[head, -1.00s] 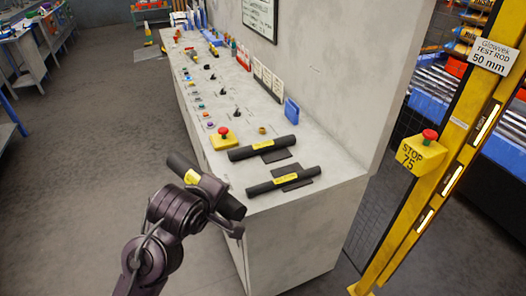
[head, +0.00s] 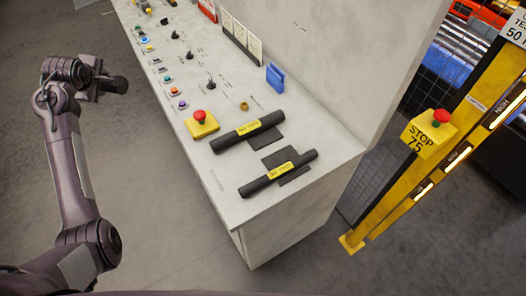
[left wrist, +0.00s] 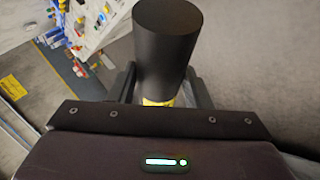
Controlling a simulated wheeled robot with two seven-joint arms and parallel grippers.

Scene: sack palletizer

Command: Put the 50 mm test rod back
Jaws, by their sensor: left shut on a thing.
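My left gripper (head: 108,84) is left of the console, over the floor and apart from the console top. It is shut on a black rod, which shows large in the left wrist view (left wrist: 167,45) with part of a yellow band between the fingers. In the head view the held rod is hard to tell from the dark gripper. Two other black rods with yellow labels lie on the console: one farther back (head: 234,137) and one nearer the front end (head: 256,186). Their label text is too small to read. My right gripper is not in view.
Dark flat pads (head: 293,177) lie under the console rods. A red stop button on a yellow box (head: 202,127) sits beside them. A yellow post (head: 385,212) with a STOP 75 box (head: 425,138) stands right of the console (head: 300,222). Floor at left is clear.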

